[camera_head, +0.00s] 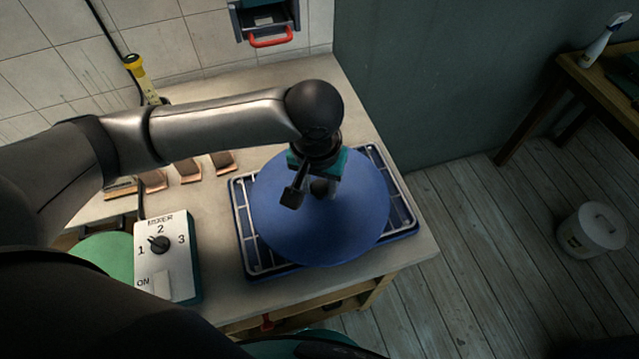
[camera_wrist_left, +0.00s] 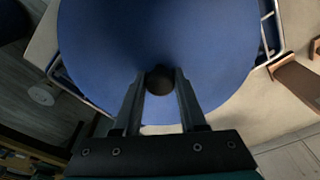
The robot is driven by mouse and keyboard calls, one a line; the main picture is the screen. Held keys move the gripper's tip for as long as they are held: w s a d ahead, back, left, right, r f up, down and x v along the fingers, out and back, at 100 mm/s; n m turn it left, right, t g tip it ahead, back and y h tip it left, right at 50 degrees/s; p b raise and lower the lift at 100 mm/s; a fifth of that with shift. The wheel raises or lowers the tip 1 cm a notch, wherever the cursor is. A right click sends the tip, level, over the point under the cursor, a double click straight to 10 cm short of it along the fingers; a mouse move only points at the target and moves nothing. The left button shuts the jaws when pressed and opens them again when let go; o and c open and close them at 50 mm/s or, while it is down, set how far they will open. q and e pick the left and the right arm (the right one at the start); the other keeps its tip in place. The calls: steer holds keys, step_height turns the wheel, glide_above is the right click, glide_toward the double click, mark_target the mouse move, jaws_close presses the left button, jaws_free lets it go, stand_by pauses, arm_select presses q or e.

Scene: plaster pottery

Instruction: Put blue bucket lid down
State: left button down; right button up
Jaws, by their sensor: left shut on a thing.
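The blue bucket lid (camera_head: 350,225) is a round disc with a dark round knob at its centre. My left gripper (camera_head: 316,190) is shut on that knob, from above. In the left wrist view, the two fingers stand on either side of the knob (camera_wrist_left: 160,80), and the lid (camera_wrist_left: 110,40) fills most of the upper picture. The lid covers much of a blue rack with pale bars (camera_head: 252,262) on the counter. Whether the lid touches the rack or hangs just above it, I cannot tell. My right gripper is not in view.
A mixer control box (camera_head: 165,255) with a dial stands left of the rack on the counter (camera_head: 225,305). Several small brown blocks (camera_head: 188,170) lie behind it. A green disc (camera_head: 103,255) is at the left. A white bucket (camera_head: 592,230) stands on the floor at right.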

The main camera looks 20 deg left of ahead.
arm_select(q)
steer(key=c, duration=0.8)
jaws_free()
steer(key=o, duration=0.3)
steer(key=shift+o, duration=0.2)
